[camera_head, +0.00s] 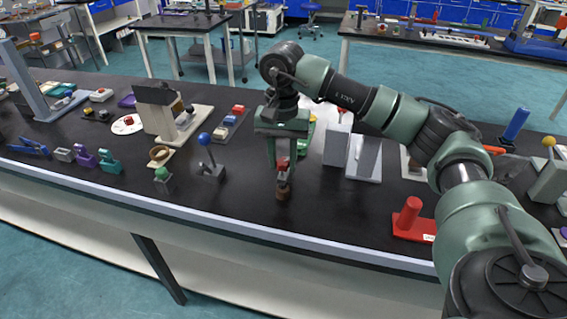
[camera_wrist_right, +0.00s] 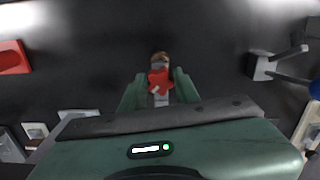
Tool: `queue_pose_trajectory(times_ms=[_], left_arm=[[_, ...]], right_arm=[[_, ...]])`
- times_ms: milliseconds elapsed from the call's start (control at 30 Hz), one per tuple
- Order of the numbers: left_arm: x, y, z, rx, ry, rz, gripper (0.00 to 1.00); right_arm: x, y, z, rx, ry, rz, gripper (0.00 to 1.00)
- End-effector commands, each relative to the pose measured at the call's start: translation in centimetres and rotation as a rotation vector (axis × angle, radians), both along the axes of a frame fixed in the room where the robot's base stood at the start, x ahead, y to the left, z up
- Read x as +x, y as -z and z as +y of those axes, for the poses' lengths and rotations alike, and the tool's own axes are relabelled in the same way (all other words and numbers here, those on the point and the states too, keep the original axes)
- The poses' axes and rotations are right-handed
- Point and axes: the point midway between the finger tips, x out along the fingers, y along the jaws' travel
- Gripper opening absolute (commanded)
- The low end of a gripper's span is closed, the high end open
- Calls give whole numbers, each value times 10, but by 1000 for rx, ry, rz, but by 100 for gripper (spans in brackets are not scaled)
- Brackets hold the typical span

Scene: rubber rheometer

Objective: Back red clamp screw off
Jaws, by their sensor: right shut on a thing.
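The red clamp screw (camera_head: 282,164) sits on top of a small grey clamp (camera_head: 282,180) with a brown lower part, near the middle of the black bench. In the right wrist view the red screw (camera_wrist_right: 159,77) is between the two green fingers. My right gripper (camera_head: 285,158) points down from above and is shut on the red screw. The fingers hide part of the screw and clamp. My left gripper is in neither view.
A lever with a blue ball (camera_head: 205,139) and a small green-topped block (camera_head: 162,174) stand to the left. A red stand (camera_head: 411,222) is to the right, near my right arm. Grey blocks (camera_head: 364,158) stand behind. The bench's front edge (camera_head: 200,215) is close, with clear black surface before it.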

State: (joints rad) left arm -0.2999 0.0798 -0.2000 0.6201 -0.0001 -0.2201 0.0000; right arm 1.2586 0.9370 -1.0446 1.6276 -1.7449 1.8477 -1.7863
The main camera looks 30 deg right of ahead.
Motion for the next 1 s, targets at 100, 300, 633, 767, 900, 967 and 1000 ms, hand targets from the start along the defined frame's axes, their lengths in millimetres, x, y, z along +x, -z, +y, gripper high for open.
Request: queue_pose_trajectory(times_ms=[100,300,633,767,900,967,1000], left_arm=[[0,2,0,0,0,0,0],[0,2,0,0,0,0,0],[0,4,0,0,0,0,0],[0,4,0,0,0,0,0],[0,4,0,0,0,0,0],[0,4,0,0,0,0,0],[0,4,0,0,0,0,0]], right_arm=[[0,1,0,-1,-117,-1,0],[0,0,0,-1,-152,1,0],[0,1,-1,-1,-281,1,45],[0,0,-1,-1,-279,1,49],[0,0,0,-1,-278,1,49],[0,0,0,-1,-278,1,49],[0,0,0,-1,-278,1,49]])
